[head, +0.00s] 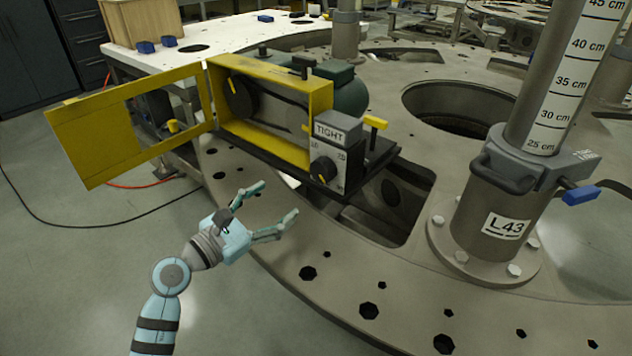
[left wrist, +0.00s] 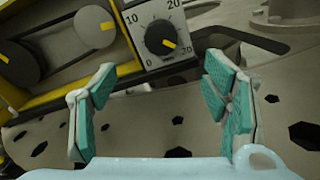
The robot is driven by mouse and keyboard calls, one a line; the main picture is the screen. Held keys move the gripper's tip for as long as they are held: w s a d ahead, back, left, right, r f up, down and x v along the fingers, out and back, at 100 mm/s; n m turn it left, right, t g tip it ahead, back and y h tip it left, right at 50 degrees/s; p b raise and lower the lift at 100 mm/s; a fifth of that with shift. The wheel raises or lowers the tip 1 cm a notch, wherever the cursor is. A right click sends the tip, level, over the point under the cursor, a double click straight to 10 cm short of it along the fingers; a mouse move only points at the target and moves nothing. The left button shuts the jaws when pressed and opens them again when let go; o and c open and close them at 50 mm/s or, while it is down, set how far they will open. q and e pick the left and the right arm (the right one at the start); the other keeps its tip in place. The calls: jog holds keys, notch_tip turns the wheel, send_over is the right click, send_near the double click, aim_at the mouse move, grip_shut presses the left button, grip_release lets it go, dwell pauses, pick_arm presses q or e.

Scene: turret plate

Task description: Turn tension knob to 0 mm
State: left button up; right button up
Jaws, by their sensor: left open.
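The tension knob (head: 323,170) is a black dial with a yellow pointer on a pale numbered panel, under a grey block reading "TIGHT" (head: 338,127). In the left wrist view the knob (left wrist: 160,37) is unobstructed at top centre, and its yellow pointer slants toward the lower right, toward the high-number side. The numbers 10 and 20 stand above it and a 0 at its lower left. My left gripper (head: 281,200) is open and empty, in front of and to the left of the knob, apart from it. Its two teal-padded fingers (left wrist: 158,92) show below the knob in the left wrist view.
The yellow belt housing (head: 262,143) has its yellow door (head: 98,150) swung open to the left. A yellow-handled lever (head: 375,122) is right of the panel. A post labelled L43 (head: 505,225) stands at the right. The plate (head: 330,250) has several holes.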

aim_at(319, 172)
pick_arm(q)
jog(key=b+x, duration=0.2)
jog(key=x, duration=1)
jog(key=shift+w+d+f, duration=0.1)
jog(key=shift+w+d, duration=0.1)
jog(key=shift+d, duration=0.15)
jog(key=shift+w+d, duration=0.25)
jog(key=shift+w, duration=0.15)
jog(key=c, duration=1.2)
